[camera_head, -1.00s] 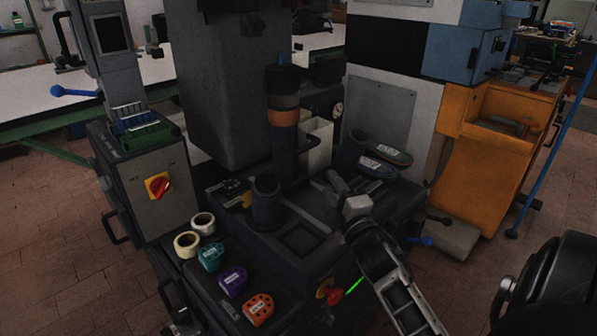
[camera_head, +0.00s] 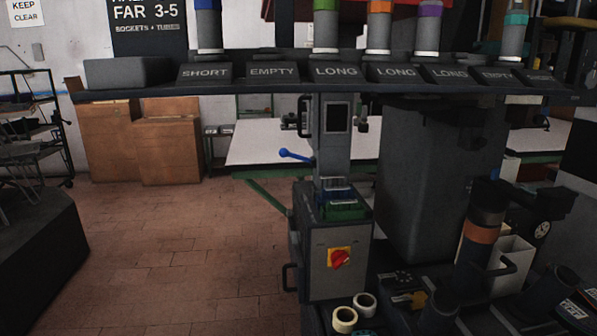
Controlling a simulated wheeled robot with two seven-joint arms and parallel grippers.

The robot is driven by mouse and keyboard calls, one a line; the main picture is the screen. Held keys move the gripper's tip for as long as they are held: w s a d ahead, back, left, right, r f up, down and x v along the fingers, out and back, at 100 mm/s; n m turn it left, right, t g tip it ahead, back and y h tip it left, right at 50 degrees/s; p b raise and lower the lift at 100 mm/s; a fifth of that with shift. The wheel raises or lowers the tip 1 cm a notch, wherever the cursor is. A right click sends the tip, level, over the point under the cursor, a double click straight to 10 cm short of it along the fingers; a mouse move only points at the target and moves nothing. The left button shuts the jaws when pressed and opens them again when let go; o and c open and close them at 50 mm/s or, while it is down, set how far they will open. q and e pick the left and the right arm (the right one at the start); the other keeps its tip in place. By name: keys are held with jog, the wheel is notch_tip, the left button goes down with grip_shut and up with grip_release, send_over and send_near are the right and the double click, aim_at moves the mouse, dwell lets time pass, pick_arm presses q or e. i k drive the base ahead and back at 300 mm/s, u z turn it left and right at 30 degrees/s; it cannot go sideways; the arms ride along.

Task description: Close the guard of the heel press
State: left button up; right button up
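The heel press stands at the right, with a big dark grey upright body (camera_head: 425,190) and a dark round column with an orange-brown band (camera_head: 482,233) beside it. A dark bar handle (camera_head: 505,268) shows at the column, in front of pale panels (camera_head: 515,255). I cannot tell which part is the guard or how far it stands open. A grey control box (camera_head: 318,240) with a red rotary switch on a yellow plate (camera_head: 340,258) stands left of the press. The press's lower front is cut off by the picture's bottom edge. Neither gripper is in view.
A dark overhead rack (camera_head: 300,75) with labelled bins and coloured tubes crosses the upper picture. Cream tape rolls (camera_head: 344,320) sit by the control box. A white-topped bench (camera_head: 260,145) and cardboard-coloured cabinets (camera_head: 168,150) stand behind. The brick floor at left is open.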

aim_at(583, 27)
jog(key=z, duration=1.4)
